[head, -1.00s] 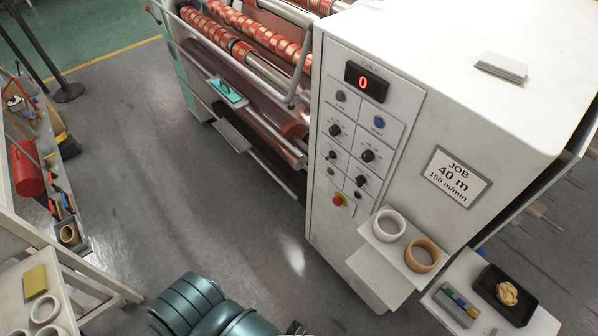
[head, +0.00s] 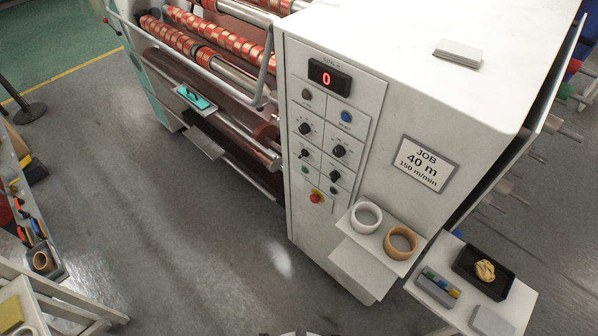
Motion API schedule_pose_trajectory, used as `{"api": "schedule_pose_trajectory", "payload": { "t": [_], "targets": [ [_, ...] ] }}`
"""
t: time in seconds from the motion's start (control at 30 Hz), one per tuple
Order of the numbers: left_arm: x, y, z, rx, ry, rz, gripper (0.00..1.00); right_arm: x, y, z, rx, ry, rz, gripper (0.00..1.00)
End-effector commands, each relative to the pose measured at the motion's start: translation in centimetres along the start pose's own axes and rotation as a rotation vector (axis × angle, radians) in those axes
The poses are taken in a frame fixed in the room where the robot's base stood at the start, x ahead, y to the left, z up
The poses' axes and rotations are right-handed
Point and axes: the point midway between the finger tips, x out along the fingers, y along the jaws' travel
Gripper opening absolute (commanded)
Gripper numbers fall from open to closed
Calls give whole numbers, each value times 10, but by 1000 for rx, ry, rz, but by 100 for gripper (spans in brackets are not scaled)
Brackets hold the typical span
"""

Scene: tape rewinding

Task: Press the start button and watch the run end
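The control panel (head: 327,140) is on the front of a white machine cabinet. Its display (head: 329,78) shows a red 0. The button labels are too small to read, so I cannot tell which one is start. A job card (head: 427,164) reads 40 m, 150 m/min. Neither gripper is in view; only a sliver of my own body shows at the bottom edge.
Rollers with red and gold tape (head: 206,55) lie behind a bent rail (head: 185,45). A shelf (head: 345,227) holding a white roll (head: 366,217) and a tan roll (head: 400,242) juts out below the panel. A cart (head: 40,310) stands at lower left. The floor (head: 180,240) before the machine is clear.

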Motion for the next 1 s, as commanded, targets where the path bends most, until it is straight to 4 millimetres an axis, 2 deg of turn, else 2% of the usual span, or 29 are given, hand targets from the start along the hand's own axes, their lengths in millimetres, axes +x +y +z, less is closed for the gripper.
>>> {"api": "schedule_pose_trajectory", "payload": {
  "t": [0.47,0.5,0.6,0.67,1.0],
  "targets": [
    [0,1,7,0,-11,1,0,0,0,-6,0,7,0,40],
    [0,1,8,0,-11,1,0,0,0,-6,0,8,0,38],
    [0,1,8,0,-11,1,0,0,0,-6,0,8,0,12],
    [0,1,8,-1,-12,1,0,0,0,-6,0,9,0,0],
    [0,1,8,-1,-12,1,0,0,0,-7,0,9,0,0]
  ]
}}
